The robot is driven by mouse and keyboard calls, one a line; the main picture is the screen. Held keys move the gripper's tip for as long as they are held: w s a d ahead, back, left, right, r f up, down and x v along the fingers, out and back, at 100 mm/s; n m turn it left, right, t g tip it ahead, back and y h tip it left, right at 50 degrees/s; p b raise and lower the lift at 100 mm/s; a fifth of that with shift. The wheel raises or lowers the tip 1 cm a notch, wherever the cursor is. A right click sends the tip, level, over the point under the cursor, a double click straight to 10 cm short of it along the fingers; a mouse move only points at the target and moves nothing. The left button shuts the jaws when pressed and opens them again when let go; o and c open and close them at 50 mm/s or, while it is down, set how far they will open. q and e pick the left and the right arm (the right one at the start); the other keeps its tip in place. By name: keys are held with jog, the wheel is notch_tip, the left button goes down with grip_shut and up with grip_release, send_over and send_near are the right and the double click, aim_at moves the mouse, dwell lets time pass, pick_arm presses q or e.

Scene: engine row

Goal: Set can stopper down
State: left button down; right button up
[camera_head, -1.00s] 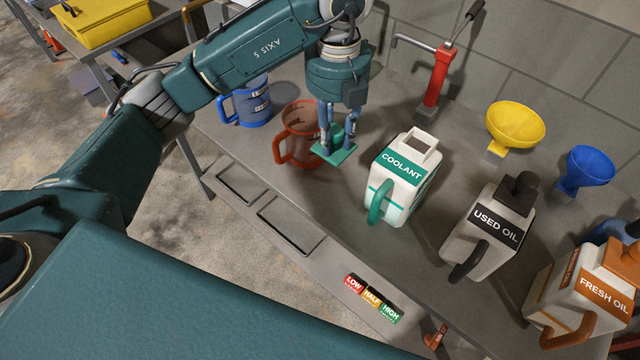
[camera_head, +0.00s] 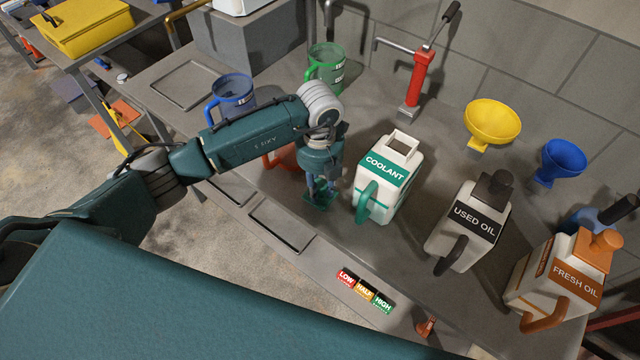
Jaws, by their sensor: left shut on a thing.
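My left gripper (camera_head: 320,182) points down over the bench and is shut on the green can stopper (camera_head: 317,201). The stopper is low, close to the bench top; I cannot tell whether it touches it. It is just left of the white coolant can (camera_head: 385,178), which stands upright with a green label, a green handle and an uncovered square opening. The gripper's fingers are partly in shadow. My right gripper is not in view.
A red jug (camera_head: 277,160) is mostly hidden behind my left arm. A used oil can (camera_head: 470,225) and a fresh oil can (camera_head: 560,275) stand to the right. Recessed trays (camera_head: 281,226) and low, half, high tags (camera_head: 364,291) lie along the front edge.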

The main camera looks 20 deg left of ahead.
pick_arm(q)
jog(key=shift+f, duration=0.1)
jog(key=c, duration=1.8)
grip_release()
jog(key=shift+f, duration=0.1)
jog(key=shift+c, duration=0.2)
jog(key=o, duration=0.4)
jog(key=shift+o, duration=0.2)
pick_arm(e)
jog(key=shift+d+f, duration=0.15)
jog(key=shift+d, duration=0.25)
